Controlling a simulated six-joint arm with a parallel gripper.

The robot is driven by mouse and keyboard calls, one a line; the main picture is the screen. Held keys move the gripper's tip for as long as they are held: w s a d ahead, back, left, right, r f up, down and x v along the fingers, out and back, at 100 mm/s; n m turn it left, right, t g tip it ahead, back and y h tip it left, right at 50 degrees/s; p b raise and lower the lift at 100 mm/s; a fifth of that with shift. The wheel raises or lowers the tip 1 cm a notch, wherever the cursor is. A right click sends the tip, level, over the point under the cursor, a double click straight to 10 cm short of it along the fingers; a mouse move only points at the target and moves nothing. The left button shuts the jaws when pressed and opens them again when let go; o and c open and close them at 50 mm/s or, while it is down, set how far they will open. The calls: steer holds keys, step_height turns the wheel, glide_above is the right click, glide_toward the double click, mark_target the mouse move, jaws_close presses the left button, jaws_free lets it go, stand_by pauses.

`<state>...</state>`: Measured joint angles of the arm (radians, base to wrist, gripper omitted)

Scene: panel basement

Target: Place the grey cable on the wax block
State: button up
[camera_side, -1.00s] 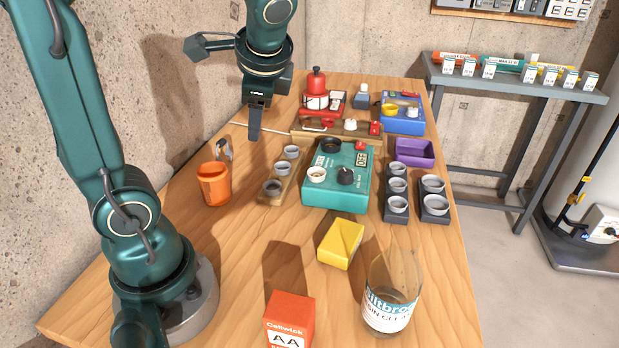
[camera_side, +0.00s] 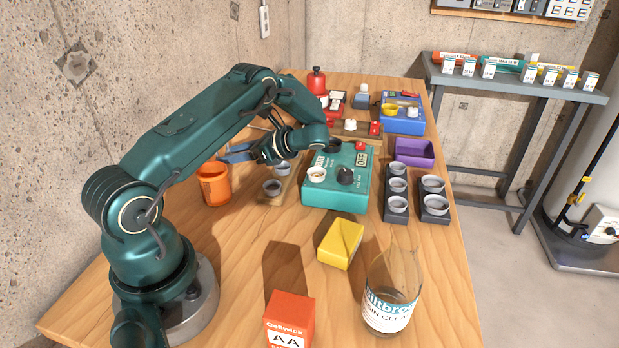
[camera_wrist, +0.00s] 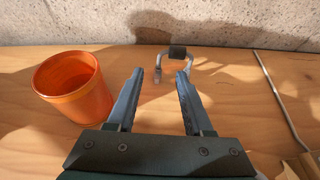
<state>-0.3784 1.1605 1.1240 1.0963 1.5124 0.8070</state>
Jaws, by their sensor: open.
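The grey cable (camera_wrist: 177,53) lies on the wood bench near the wall in the wrist view, bent into an arch with a dark middle part. In the side view I cannot make it out behind my arm. My gripper (camera_wrist: 160,72) is open and empty, pointing toward the cable. The cable's left end shows between the fingertips in the picture, and its dark middle is farther off. In the side view my gripper (camera_side: 238,154) is low near the orange cup.
The orange cup (camera_side: 213,184) stands close to my gripper and shows left of it in the wrist view (camera_wrist: 74,87). A thin rod (camera_wrist: 282,97) lies at right there. A teal box (camera_side: 337,178), a glass jar (camera_side: 388,295) and a red box (camera_side: 289,320) stand on the bench.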

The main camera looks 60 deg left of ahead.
steer(key=shift+x, duration=2.7)
steer(key=shift+s+d+f, duration=0.1)
steer(key=shift+d, duration=0.05)
jaws_close()
